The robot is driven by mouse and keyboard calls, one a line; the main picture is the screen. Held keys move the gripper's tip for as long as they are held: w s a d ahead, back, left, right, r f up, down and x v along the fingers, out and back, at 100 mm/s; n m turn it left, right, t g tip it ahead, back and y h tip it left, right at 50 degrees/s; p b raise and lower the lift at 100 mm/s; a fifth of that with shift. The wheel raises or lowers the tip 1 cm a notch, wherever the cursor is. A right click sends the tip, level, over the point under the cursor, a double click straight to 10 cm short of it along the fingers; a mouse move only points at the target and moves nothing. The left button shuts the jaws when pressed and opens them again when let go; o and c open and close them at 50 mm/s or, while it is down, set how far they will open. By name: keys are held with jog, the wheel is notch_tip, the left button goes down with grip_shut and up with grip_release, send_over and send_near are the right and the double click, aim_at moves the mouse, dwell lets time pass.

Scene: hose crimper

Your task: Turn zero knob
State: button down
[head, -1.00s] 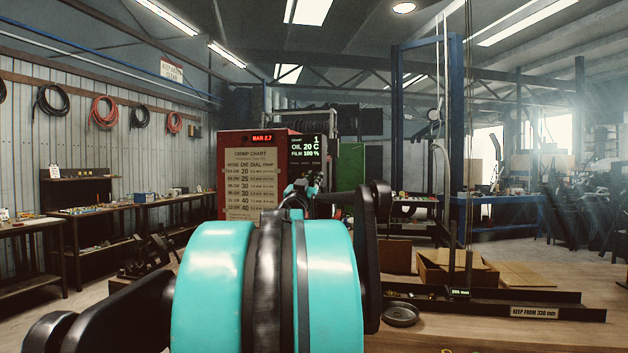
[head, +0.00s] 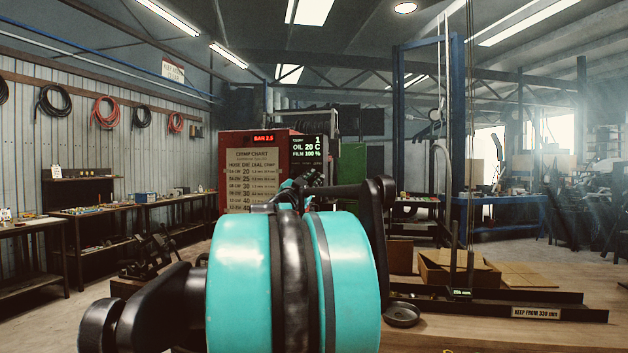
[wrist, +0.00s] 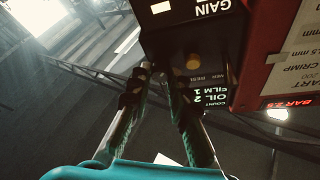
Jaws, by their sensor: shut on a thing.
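The red crimper cabinet (head: 227,143) stands ahead in the head view, with a BAR readout of 2.5 and a dark display panel (head: 308,150). In the wrist view the dark panel shows upside down, with the word GAIN and a yellowish round knob (wrist: 192,62). My gripper (wrist: 160,72) is at the panel's edge, its two dark fingertips a small gap apart. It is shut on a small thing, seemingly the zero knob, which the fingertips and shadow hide. In the head view my arm covers most of the gripper (head: 292,187).
A wooden bench (head: 560,285) spreads on the right, with an open cardboard box (head: 455,272), a black rail (head: 490,305) and a round dish (head: 402,315) on it. A blue frame post (head: 457,120) rises behind. Shelves with parts line the left wall.

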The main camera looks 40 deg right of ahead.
jog(key=c, duration=1.4)
grip_release()
jog(key=shift+s+a, duration=0.1)
jog(key=v, duration=1.1)
jog(key=shift+s+a+f, duration=0.15)
jog(key=shift+s+a, duration=0.05)
jog(key=shift+a, duration=0.1)
